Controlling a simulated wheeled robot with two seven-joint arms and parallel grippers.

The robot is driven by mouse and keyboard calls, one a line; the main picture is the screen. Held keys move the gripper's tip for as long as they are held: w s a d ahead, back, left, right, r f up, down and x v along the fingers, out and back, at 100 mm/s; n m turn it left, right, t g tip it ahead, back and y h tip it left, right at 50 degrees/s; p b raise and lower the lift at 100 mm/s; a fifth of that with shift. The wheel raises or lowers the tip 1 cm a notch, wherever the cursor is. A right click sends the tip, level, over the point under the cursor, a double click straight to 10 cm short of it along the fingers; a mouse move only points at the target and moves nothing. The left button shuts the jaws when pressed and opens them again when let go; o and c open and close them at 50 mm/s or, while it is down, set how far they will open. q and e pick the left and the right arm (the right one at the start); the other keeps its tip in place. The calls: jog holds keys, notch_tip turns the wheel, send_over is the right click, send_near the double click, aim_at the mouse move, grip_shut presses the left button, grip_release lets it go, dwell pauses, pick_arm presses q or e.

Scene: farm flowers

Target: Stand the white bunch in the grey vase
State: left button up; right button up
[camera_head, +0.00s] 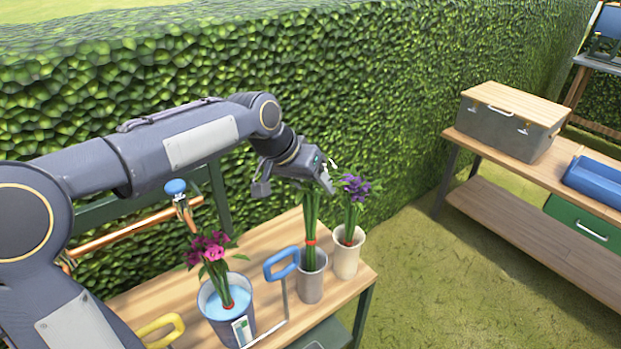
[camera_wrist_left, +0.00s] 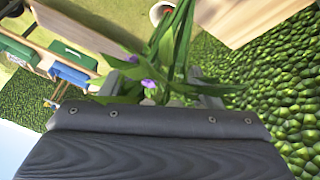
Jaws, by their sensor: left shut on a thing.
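My left gripper (camera_head: 311,182) is shut on the white bunch (camera_head: 311,215), high on its green stems. Only a little white bloom shows beside the gripper; the rest is hidden. The bunch is about upright, and its stems, tied with a red band, go down into the mouth of the grey vase (camera_head: 311,287). Whether the stems touch the vase bottom is hidden. In the left wrist view, green stems and leaves (camera_wrist_left: 175,45) show between the fingers. My right gripper is not in view.
A cream vase with a purple bunch (camera_head: 347,255) stands close to the right of the grey vase. A bucket (camera_head: 206,305) with a pink bunch and a blue-handled tool (camera_head: 282,265) are to the left. Another bench (camera_head: 470,148) stands at the right.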

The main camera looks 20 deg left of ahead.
aim_at(310, 208)
pick_arm(q)
jog(key=shift+f+b, duration=2.4)
jog(key=shift+f, duration=1.2)
jog(key=o, duration=1.6)
jog(key=shift+c, duration=0.2)
jog(key=v, duration=0.7)
jog(key=shift+s+a+r+p, duration=0.15)
jog(key=shift+a+r+p, duration=0.05)
jog(key=shift+r+p, duration=0.2)
